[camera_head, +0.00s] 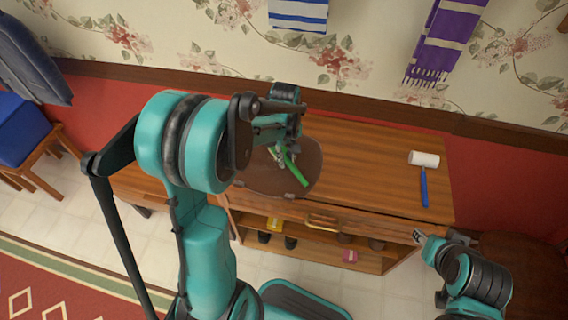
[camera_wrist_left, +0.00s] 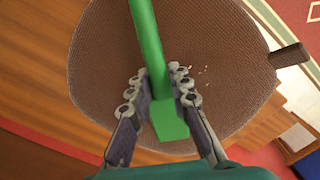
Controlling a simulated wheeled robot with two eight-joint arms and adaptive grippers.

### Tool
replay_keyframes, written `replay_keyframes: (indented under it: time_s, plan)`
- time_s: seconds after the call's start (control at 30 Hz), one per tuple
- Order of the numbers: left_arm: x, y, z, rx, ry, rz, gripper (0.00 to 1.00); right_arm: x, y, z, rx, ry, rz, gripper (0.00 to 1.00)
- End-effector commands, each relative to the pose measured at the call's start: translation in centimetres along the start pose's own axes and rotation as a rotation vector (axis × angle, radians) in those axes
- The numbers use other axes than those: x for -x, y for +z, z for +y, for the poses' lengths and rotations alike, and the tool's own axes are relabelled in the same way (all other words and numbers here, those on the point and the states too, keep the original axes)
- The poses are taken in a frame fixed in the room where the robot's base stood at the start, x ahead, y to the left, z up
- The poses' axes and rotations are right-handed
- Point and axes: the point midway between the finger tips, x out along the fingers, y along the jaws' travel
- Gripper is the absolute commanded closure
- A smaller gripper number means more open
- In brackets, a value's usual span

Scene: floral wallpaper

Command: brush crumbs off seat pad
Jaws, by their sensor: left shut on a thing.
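The round brown seat pad (camera_head: 255,182) lies on the wooden cabinet top and fills the middle of the left wrist view (camera_wrist_left: 100,60). My left gripper (camera_head: 281,155) is over the pad, shut on a green brush (camera_head: 296,172). In the left wrist view the green handle (camera_wrist_left: 148,45) runs between the fingers (camera_wrist_left: 158,88); the bristles do not show. A few pale crumbs (camera_wrist_left: 205,70) lie on the pad just right of the fingers. My right gripper (camera_head: 418,237) is by the cabinet's front right corner, too small to tell whether open.
A white-headed roller with a blue handle (camera_head: 424,185) lies at the right of the cabinet top (camera_head: 375,165). Shelves below hold shoes and small boxes. A blue-seated chair (camera_head: 20,130) is at the left. Scarves hang on the wall.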

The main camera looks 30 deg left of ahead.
Motion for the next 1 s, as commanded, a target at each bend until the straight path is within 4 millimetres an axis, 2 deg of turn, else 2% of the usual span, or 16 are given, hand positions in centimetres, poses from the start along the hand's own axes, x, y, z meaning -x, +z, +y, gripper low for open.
replay_keyframes:
  time_s: [0.27, 0.7, 1.0]
  plan:
    - [-0.1, -0.8, 0.9, -0.001, 0.001, 0.0, 1.0, -0.1, 0.1, 0.0, 0.0, 0.0, 0.0, 0.6]
    - [0.2, -3.1, 3.5, 0.0, 0.001, 0.0, 1.0, -0.1, 0.1, 0.0, 0.0, 0.0, 0.0, 0.6]
    - [-0.1, -2.8, 3.2, 0.0, 0.0, -0.001, 1.0, -0.2, 0.2, 0.0, 0.0, 0.0, 0.0, 0.6]
